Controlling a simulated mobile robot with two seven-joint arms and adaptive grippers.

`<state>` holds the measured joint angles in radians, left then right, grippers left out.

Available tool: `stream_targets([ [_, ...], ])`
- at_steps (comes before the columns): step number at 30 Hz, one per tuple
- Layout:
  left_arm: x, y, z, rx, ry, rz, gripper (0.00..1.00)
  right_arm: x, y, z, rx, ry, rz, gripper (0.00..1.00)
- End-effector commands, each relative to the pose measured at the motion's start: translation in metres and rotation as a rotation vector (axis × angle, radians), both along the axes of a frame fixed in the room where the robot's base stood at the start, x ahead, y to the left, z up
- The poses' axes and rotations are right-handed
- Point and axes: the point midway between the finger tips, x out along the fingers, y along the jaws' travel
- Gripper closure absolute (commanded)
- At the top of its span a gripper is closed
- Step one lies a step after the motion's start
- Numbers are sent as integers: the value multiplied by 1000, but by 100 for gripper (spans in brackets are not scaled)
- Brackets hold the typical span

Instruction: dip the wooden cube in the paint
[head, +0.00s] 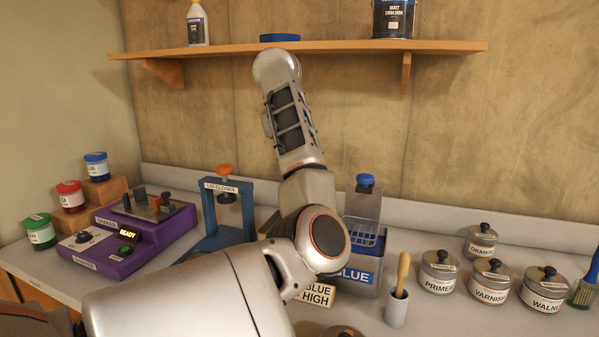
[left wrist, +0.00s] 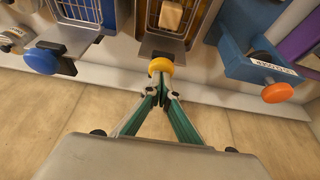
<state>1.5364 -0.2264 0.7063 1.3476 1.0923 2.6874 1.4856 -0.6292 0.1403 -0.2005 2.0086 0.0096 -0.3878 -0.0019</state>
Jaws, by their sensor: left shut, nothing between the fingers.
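The wooden cube (left wrist: 171,16) lies in a wire basket (left wrist: 196,22) at the top of the left wrist view, at the middle dip tank. A yellow knob (left wrist: 159,66) sits at that tank's near edge. My left gripper (left wrist: 160,94) is shut and empty, its fingertips close to the knob; I cannot tell whether they touch it. In the head view my left arm hides the gripper, cube and yellow knob. Another tank, labelled BLUE (head: 355,275), has a blue knob (head: 366,180) and an empty-looking basket; its knob also shows in the left wrist view (left wrist: 41,61). My right gripper is not in view.
A blue lid closer (head: 229,187) and purple shaker (head: 130,240) stand left; paint pots (head: 69,196) stand beyond. A shelf (head: 340,47) runs above.

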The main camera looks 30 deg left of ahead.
Motion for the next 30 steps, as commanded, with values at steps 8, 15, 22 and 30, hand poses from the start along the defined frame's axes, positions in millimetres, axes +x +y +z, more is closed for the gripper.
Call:
stream_targets([
  [8, 0, -1, -12, -1, 4, -1, 100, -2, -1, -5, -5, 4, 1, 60],
  [15, 0, -1, -20, -1, 4, -1, 100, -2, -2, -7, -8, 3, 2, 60],
  [22, 0, -1, -27, -1, 4, -1, 100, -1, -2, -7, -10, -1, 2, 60],
  [30, 0, 0, -36, -1, 4, 0, 100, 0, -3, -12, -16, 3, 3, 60],
])
